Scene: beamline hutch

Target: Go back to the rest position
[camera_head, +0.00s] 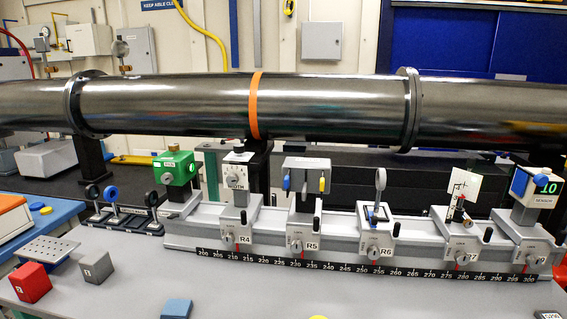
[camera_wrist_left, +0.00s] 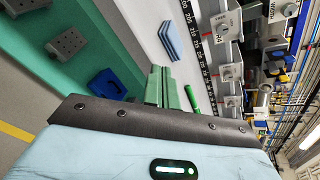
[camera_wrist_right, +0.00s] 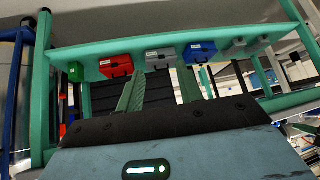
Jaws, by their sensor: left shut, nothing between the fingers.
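Neither of my grippers shows in the head view. In the left wrist view my left gripper (camera_wrist_left: 162,76) has its two green fingers together, with nothing between them. It hangs over the bench area, near a light blue block (camera_wrist_left: 169,41) and a green pen-like object (camera_wrist_left: 191,98). In the right wrist view my right gripper (camera_wrist_right: 158,80) has its two green fingers spread apart, with no object held. It faces a teal frame (camera_wrist_right: 42,75) with small cases on a shelf, apart from them.
An optical rail (camera_head: 330,232) with several mounts spans the bench under a large steel pipe (camera_head: 330,105). A red block (camera_head: 31,283), a grey block (camera_head: 96,267) and a blue block (camera_head: 176,308) stand in front. A red case (camera_wrist_right: 116,66) and a blue case (camera_wrist_right: 199,53) sit on the shelf.

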